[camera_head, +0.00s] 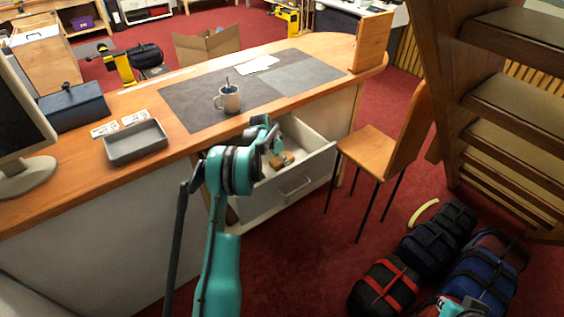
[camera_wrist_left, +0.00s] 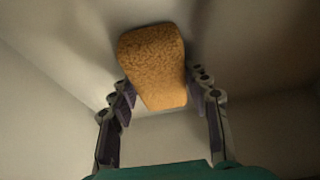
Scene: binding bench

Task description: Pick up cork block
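The cork block (camera_head: 276,162) lies in the open drawer of the desk. In the left wrist view the tan, speckled cork block (camera_wrist_left: 155,62) lies ahead of my left gripper (camera_wrist_left: 162,92), its near end between the two fingertips. The fingers are spread, one on each side, very close to the block; I cannot tell whether either touches it. In the head view my left gripper (camera_head: 268,143) reaches down into the drawer above the block, and my arm hides part of the drawer. My right gripper is not seen; only a piece of teal arm shows at the bottom right.
The open drawer (camera_head: 312,168) has pale walls around the gripper, and a small grey item (camera_head: 288,157) lies beside the block. A mug (camera_head: 228,99) and a grey tray (camera_head: 136,142) stand on the desk. A chair (camera_head: 378,150) and several bags (camera_head: 440,232) are to the right.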

